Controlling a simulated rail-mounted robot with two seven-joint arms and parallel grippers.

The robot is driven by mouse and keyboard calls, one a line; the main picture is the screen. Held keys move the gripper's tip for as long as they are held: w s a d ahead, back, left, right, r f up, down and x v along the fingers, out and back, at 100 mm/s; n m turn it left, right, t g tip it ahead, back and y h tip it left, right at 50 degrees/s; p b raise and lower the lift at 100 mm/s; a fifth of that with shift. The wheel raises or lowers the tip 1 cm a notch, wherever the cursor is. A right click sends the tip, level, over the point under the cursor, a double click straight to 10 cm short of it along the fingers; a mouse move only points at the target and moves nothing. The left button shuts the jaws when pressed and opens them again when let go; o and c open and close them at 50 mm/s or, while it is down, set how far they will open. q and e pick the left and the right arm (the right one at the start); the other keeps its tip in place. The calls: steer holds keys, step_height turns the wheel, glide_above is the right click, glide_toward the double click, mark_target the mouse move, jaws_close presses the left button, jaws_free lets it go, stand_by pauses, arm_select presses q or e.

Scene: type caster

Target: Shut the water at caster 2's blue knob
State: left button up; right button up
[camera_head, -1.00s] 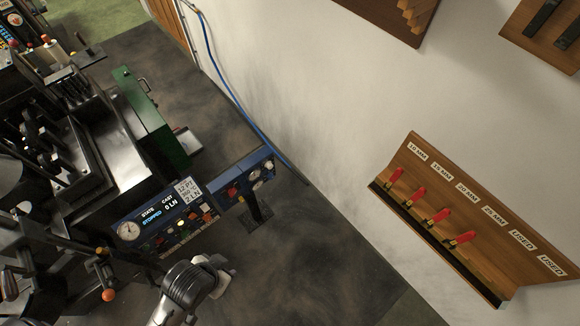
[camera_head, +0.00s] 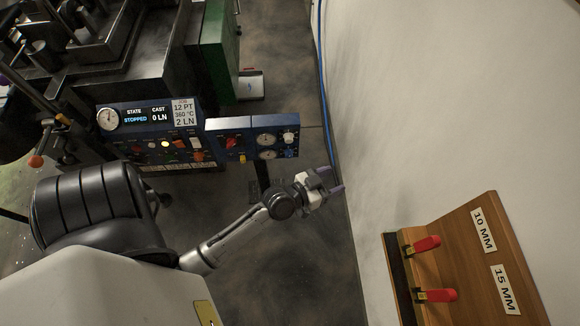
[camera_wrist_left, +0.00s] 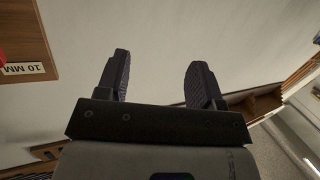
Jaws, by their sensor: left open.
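A blue control panel (camera_head: 225,143) with two gauges stands on a post in front of the machine in the head view. A small blue knob (camera_head: 289,154) sits at its lower right corner, below a pale knob (camera_head: 288,136). The knob's setting is too small to read. No caster number is readable. My left gripper (camera_head: 332,180) is open and empty, to the right of and below the panel in the picture, near the white wall and apart from the knob. In the left wrist view its two dark fingers (camera_wrist_left: 158,78) are spread, with wall behind them. My right gripper is not in view.
A second panel (camera_head: 150,150) with a "STOPPED" display is left of the gauge panel. A wooden rack (camera_head: 465,250) with red-handled tools hangs on the wall at lower right. A blue hose (camera_head: 321,80) runs along the wall. Floor below the panel is open.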

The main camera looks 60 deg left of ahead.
arm_select(q)
steer(key=w+a+f+n+t+y+b, duration=0.1)
steer(key=a+f+n+y+b, duration=0.4)
steer(key=f, duration=0.3)
steer(key=w+a+f+n+y+b, duration=0.1)
steer(key=a+f+n+y+b, duration=0.1)
steer(key=a+f+y+b, duration=0.35)
steer(key=n+g+y+b, duration=0.75)
steer(key=g+b, duration=0.25)
steer(key=b, duration=0.4)
glide_toward(289, 157)
steer(key=shift+n, duration=0.45)
steer(key=b+x, duration=0.4)
steer(key=x, duration=0.6)
steer(key=shift+s+d, duration=0.1)
steer(key=shift+c, duration=0.2)
